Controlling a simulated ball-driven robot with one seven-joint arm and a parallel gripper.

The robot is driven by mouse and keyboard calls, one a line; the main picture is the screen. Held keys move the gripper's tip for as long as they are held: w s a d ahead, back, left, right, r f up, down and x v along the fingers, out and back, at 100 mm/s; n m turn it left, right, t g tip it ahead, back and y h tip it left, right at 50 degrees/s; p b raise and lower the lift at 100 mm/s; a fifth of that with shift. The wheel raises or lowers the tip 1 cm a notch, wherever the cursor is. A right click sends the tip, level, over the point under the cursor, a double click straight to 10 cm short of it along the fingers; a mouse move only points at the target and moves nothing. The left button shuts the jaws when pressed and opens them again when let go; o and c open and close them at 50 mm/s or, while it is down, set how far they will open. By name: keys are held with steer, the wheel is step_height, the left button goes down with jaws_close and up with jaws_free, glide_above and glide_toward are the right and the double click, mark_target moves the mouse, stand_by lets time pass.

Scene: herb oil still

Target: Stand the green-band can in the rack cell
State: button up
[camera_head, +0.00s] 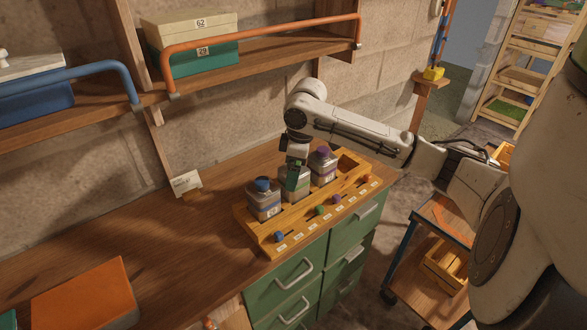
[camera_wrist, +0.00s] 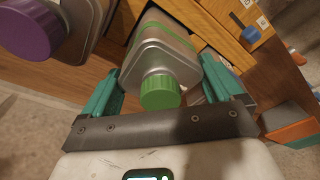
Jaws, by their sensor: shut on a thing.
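The green-band can (camera_head: 299,187) is a grey metal can with a green band and a green cap. It stands roughly upright in line with the wooden rack (camera_head: 286,225), between a blue-capped can (camera_head: 264,204) and a purple-capped can (camera_head: 323,168). My gripper (camera_head: 293,178) reaches down from above and is shut on it. In the wrist view the green-band can (camera_wrist: 166,55) lies between the teal fingers of my gripper (camera_wrist: 163,75), its lower end at the rack opening. I cannot tell whether its base touches the rack floor.
The purple-capped can (camera_wrist: 75,30) is close on the left in the wrist view. Coloured knobs and small labels line the rack's front. The rack sits at the edge of the wooden counter (camera_head: 150,225), above green drawers (camera_head: 297,278). A shelf (camera_head: 255,58) holds boxes above.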

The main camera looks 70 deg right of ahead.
steer(key=shift+f, duration=0.15)
stand_by(0.6)
steer(key=o, duration=1.7)
steer(key=r, duration=0.3)
steer(key=s+r, duration=0.1)
steer(key=r, duration=0.6)
steer(key=shift+s+d+r+b, duration=0.2)
steer(key=shift+s+r+b, duration=0.1)
steer(key=shift+r, duration=0.05)
